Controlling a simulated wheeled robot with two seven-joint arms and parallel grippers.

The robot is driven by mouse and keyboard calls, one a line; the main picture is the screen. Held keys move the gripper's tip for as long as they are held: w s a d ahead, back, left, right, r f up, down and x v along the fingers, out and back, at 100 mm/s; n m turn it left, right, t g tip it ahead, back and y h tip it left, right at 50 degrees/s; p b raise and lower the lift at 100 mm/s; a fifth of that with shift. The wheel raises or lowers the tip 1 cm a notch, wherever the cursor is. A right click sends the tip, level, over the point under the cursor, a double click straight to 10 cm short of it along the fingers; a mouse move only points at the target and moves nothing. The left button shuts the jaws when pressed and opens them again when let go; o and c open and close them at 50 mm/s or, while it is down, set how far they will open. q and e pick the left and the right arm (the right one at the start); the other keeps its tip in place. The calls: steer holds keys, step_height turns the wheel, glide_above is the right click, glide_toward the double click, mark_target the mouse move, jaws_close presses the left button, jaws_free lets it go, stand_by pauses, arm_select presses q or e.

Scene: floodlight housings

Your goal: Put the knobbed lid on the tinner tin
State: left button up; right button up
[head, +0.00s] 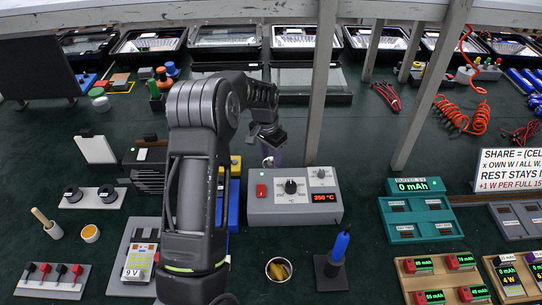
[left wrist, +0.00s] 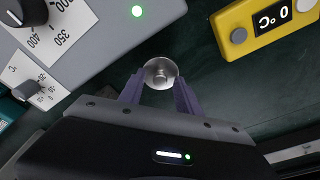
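The knobbed lid (left wrist: 160,73) is a small round silvery disc with a knob in its middle, seen in the left wrist view. My left gripper (left wrist: 161,88) has its purple fingers on both sides of it and appears shut on it. In the head view my left gripper (head: 271,157) is just behind the grey soldering station (head: 292,205), and the lid is hardly visible there. An open round tin (head: 279,269) with golden contents stands in front of the station. A small cup with orange contents (head: 90,233) stands at the left. I cannot tell for certain which is the tinner tin.
A blue-handled tool stands in a dark holder (head: 330,265) right of the golden tin. The yellow device (left wrist: 265,25) is close to my left gripper. A teal meter (head: 418,210) and battery trays stand at the right. Grey posts rise before the far floodlight housings.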

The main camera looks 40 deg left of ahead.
mark_target(268, 166)
arm_select(q)
step_height(268, 166, up, 12)
steer(key=s+b, duration=0.1)
steer(key=shift+s, duration=0.2)
steer(key=shift+f, duration=0.15)
stand_by(0.8)
